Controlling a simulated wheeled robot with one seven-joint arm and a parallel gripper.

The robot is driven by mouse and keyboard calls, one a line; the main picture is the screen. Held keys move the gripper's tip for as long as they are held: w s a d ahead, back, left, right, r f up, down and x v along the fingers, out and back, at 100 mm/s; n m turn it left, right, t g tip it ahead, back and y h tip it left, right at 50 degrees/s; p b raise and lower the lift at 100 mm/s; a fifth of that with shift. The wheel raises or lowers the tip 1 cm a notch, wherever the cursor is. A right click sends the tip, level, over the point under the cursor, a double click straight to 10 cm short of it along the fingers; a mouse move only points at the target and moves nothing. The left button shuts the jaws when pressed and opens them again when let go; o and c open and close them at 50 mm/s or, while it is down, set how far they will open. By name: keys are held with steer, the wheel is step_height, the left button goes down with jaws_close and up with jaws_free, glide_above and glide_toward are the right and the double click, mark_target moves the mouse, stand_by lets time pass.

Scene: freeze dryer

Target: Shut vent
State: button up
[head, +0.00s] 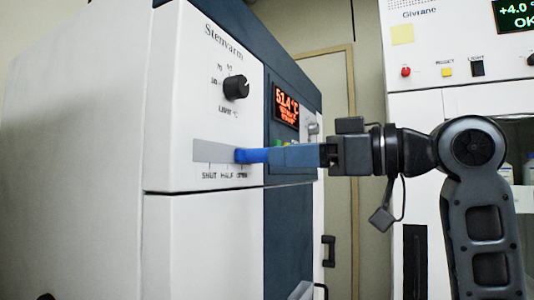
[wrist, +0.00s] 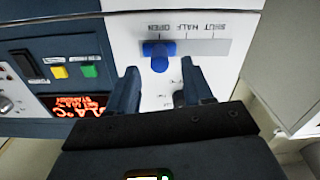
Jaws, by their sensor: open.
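The vent slider is a blue knob (head: 250,155) on a grey slot plate (head: 211,151) marked SHUT, HALF and OPEN, on the white front of the machine. In the wrist view the blue knob (wrist: 159,52) sits at the OPEN end, and the bare grey slot (wrist: 205,47) runs right toward SHUT. My gripper (head: 272,155) points at the knob from the right in the head view. In the wrist view my gripper (wrist: 159,68) is open, one finger on each side of the knob's line. Whether a finger touches the knob is not clear.
Above the slot is a black dial (head: 236,87). A red display (head: 286,105) reads about 51.4 °C on the dark panel, with yellow and green buttons (wrist: 89,71) near it. Another white machine (head: 430,105) stands at the right, behind my arm.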

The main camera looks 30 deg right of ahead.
mark_target(257, 156)
steer(key=shift+p+x, duration=0.3)
steer(key=shift+x, duration=2)
jaws_close()
